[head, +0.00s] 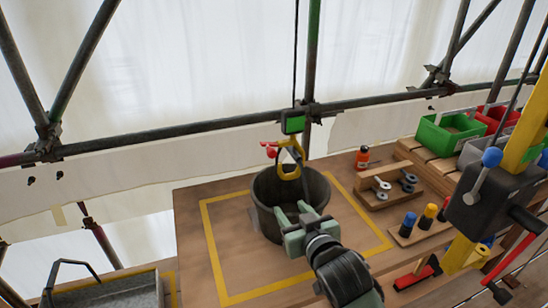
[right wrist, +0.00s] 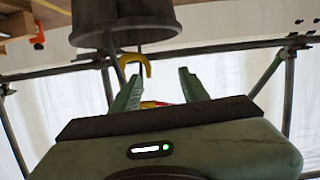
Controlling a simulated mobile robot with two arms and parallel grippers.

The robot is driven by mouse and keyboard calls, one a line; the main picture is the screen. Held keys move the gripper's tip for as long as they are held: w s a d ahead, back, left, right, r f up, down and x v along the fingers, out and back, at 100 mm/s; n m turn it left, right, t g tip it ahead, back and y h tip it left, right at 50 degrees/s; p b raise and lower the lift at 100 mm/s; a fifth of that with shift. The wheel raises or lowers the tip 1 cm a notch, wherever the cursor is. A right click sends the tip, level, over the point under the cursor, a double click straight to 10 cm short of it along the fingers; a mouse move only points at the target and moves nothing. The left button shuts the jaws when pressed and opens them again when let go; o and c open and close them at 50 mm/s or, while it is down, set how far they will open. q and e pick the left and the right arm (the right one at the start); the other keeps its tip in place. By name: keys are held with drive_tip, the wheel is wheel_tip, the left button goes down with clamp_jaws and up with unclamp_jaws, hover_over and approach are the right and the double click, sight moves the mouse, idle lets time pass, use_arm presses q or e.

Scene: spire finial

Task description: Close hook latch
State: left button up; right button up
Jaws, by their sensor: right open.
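The yellow hook (head: 290,160) hangs below a green and black block (head: 293,122) on a dark cable, over the dark bucket (head: 262,193). The red latch piece (head: 270,150) sticks out to the hook's left; I cannot tell whether the latch is closed. My right gripper (head: 297,208) is open and empty, in front of the bucket and below the hook in the picture. In the right wrist view the yellow hook (right wrist: 140,62) shows beyond the open fingers of my gripper (right wrist: 160,82), with red and yellow parts partly hidden between them. My left gripper is not in view.
The bucket stands inside a yellow square (head: 215,250) marked on the wooden deck. To the right are an orange bottle (head: 363,157), a wooden block with metal fittings (head: 385,185), capped tools, and green bins (head: 449,133). A post with a grey lever box (head: 490,200) stands at far right. Scaffold tubes cross behind.

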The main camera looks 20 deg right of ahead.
sight(273, 155)
drive_tip(key=w+r+t, duration=0.1)
drive_tip(key=w+r, duration=0.1)
drive_tip(key=w, duration=0.2)
drive_tip(key=w+r+t+p, duration=0.1)
drive_tip(key=w+r, duration=0.2)
drive_tip(key=w, duration=0.1)
drive_tip(key=w+r+t, duration=0.1)
drive_tip(key=w+r, duration=0.2)
drive_tip(key=shift+w+a+p, duration=0.35)
drive_tip(key=shift+w+p, duration=0.05)
clamp_jaws()
